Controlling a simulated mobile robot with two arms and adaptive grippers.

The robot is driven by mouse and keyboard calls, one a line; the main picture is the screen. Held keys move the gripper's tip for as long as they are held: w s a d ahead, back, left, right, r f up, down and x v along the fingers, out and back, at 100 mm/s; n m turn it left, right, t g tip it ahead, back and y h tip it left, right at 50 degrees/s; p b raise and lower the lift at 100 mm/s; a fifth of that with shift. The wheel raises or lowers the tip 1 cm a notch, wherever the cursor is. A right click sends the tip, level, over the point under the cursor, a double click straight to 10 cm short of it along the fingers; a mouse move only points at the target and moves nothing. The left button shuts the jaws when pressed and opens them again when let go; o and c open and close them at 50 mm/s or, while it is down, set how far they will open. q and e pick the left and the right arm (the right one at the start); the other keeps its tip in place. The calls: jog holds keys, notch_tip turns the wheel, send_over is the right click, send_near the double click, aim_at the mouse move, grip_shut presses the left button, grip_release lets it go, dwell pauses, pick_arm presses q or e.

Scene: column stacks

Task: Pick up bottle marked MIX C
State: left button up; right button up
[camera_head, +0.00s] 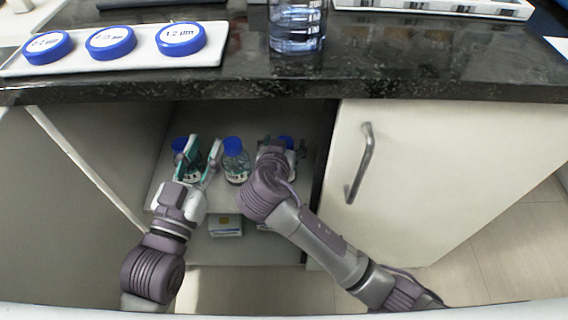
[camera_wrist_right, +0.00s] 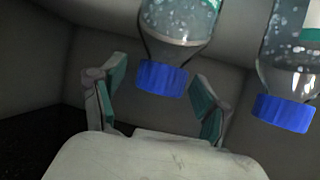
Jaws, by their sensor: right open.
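Three clear bottles with blue caps stand on the upper shelf of the open cabinet in the head view: a left bottle (camera_head: 181,146), a middle bottle (camera_head: 235,162) and a right bottle (camera_head: 287,142), partly hidden by my right arm. I cannot read MIX C on any label. Another bottle (camera_wrist_right: 290,60) stands to the right there.
The dark countertop (camera_head: 400,65) overhangs the cabinet. A white tray (camera_head: 120,66) with several blue-lidded dishes and a clear vessel (camera_head: 297,25) are on it. A closed door (camera_head: 420,170) with a metal handle (camera_head: 360,165) stands right. A small box (camera_head: 225,226) is on the lower shelf.

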grip_shut()
jog(key=shift+r, duration=0.1)
dwell(0.3)
